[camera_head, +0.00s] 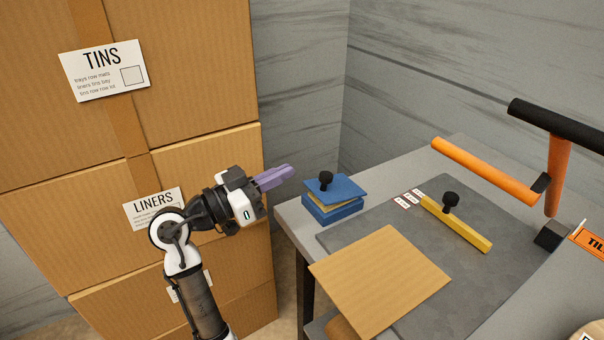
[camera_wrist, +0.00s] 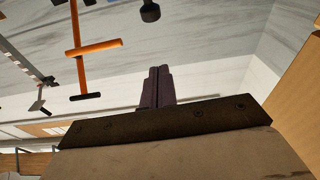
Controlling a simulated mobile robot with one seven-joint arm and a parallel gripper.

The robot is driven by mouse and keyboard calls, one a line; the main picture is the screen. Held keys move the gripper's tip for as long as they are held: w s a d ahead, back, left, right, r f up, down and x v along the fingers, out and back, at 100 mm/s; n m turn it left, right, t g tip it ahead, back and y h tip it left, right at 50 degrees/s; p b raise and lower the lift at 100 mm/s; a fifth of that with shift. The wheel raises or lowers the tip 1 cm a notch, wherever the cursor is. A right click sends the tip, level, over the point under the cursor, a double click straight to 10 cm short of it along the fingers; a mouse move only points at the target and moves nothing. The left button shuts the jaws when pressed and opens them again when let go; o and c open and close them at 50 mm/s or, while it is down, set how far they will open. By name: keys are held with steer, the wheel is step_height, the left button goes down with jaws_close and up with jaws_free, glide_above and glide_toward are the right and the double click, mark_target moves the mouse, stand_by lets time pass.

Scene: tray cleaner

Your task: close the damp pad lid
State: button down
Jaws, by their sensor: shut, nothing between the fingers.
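A blue box (camera_head: 331,214) sits at the back left corner of the grey table. Its flat blue lid (camera_head: 347,187) has a black knob (camera_head: 325,179). The lid is tilted above the box, and a yellowish pad (camera_head: 325,199) shows in the gap between them. My gripper (camera_head: 290,170) has purple fingers. It is shut and empty, in the air to the left of the lid and slightly above it, not touching it. In the wrist view the shut fingers (camera_wrist: 158,72) point away from the camera; the box cannot be made out there.
A yellow bar (camera_head: 457,224) with a black knob lies on a dark grey mat (camera_head: 352,235). A tan board (camera_head: 380,279) lies at the table's front. Orange handles (camera_head: 480,168) rise at the right. Stacked cartons (camera_head: 200,60) stand left, behind my arm. A wall is behind the table.

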steer(key=r+p, duration=0.2)
steer(key=p, duration=0.2)
glide_above(320, 178)
steer(key=shift+w+d+f, duration=0.1)
steer(key=shift+w+d, duration=0.05)
steer(key=shift+w, duration=0.1)
steer(key=f, duration=0.3)
steer(key=shift+s+a+f, duration=0.3)
steer(key=shift+s+a, duration=0.05)
steer(key=shift+a, duration=0.05)
steer(key=shift+f, duration=0.35)
steer(key=shift+f, duration=0.1)
steer(key=b, duration=0.2)
steer(key=f+b, duration=0.1)
steer(key=b, duration=0.1)
steer(key=f+h+b, duration=0.1)
steer(key=b, duration=0.2)
steer(key=shift+s+a+f+t, duration=0.15)
steer(key=shift+s+a+t, duration=0.2)
steer(key=shift+a+t, duration=0.05)
steer(key=shift+s+a+b, duration=0.1)
steer(key=shift+a+b, duration=0.05)
steer(key=shift+b, duration=0.3)
